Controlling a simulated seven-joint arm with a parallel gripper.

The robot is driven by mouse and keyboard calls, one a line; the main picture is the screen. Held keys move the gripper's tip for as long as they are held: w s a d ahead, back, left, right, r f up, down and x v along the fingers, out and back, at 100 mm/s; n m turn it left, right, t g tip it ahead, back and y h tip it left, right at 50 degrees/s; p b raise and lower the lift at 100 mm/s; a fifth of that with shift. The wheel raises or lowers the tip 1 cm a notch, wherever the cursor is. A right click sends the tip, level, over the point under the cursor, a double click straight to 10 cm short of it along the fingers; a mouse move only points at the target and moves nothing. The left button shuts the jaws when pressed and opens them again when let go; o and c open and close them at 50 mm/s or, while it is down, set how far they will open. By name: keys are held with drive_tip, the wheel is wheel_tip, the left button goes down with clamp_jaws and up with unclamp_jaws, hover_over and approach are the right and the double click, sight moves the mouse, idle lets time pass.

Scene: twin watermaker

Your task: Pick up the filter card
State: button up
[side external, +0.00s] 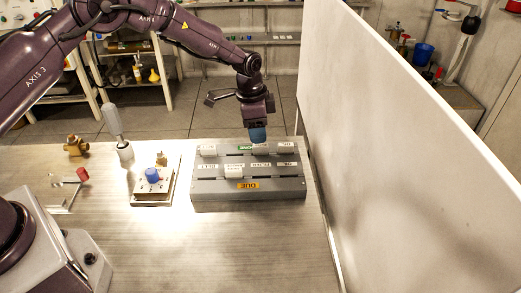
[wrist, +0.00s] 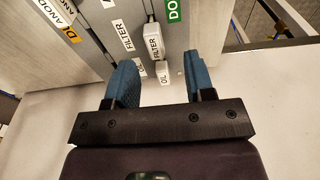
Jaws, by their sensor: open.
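The filter card is a small white block lettered FILTER (wrist: 153,42), standing in a grey rack in the wrist view. In the side view the white card just below my gripper (side external: 261,151) appears to be it, in the rack's back row. My gripper (side external: 258,137) hangs over that row, its blue fingers pointing down. In the wrist view its fingers (wrist: 158,60) are open and apart, with nothing held. The filter card shows between and slightly beyond the fingertips. Whether the fingertips are level with the card cannot be told.
The grey rack (side external: 205,188) has a yellow DUE label in front and a green DONE label behind. A white OIL card (wrist: 163,72) stands close beside the filter card. A tall white panel (side external: 400,160) rises right of the rack. A blue-knobbed fixture (side external: 153,176) stands left.

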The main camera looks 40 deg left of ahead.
sight(260, 145)
drive_tip(key=f, duration=0.2)
drive_tip(key=d+f, duration=0.1)
drive_tip(key=f, duration=0.2)
drive_tip(key=shift+f, duration=0.15)
clamp_jaws()
